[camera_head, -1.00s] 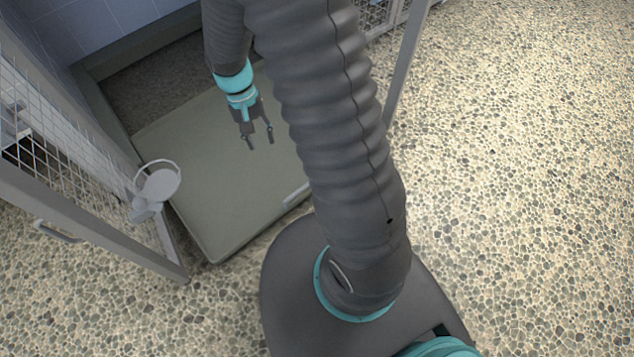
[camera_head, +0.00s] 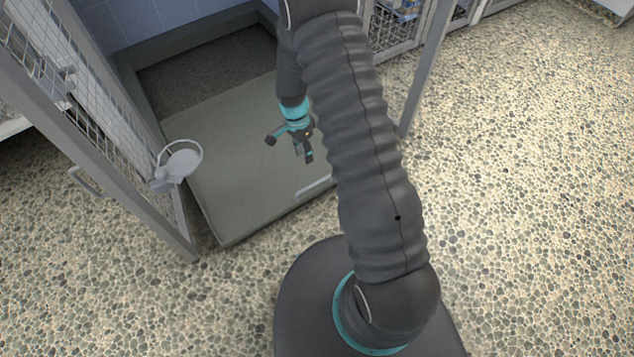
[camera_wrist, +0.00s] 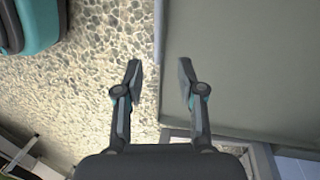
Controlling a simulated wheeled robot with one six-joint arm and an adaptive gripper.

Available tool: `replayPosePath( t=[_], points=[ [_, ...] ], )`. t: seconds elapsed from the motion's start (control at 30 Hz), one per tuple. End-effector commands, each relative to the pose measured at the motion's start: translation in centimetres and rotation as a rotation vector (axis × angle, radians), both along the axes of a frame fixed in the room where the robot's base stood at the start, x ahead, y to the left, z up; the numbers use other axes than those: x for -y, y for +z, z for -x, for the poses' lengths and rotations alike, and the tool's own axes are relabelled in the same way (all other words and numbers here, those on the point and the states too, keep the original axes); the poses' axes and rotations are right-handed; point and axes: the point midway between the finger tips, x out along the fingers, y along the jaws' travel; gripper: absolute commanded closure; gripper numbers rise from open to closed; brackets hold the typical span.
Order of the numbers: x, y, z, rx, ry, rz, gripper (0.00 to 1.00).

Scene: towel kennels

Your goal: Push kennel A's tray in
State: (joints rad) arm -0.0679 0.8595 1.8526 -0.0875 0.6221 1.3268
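Kennel A's tray, taken to be the flat grey-green tray (camera_head: 225,190), is partly pulled out of the kennel opening, its front end over the pebbled floor. A pale handle (camera_head: 313,188) sits at its front edge, partly beside my arm. My gripper (camera_head: 309,158) hangs over the tray near that handle. In the wrist view my gripper (camera_wrist: 159,75) has its two fingers apart with nothing between them. The tray (camera_wrist: 240,60) fills the right of that view, and its edge runs between the fingers.
An open mesh door (camera_head: 110,140) stands at left, with a round bowl in a holder (camera_head: 182,163) on it near the tray. A grey post (camera_head: 425,70) rises right of the opening. Pebbled floor (camera_head: 530,180) is clear at right.

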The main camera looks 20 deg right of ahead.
Motion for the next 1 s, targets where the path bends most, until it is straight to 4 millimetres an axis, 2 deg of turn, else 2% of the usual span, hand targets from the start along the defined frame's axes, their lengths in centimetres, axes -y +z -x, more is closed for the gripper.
replayPosePath(
  t=[0.1,0.27,0.8,1.0],
  points=[
    [0.9,-0.1,0.0,0.005,-0.065,0.009,0.61],
    [1.2,-1.3,0.3,0.003,-0.079,0.012,0.61],
    [1.5,-10.6,2.0,0.003,-0.072,0.011,0.61],
    [1.6,-12.8,2.5,0.004,-0.072,0.011,0.61]
  ],
)
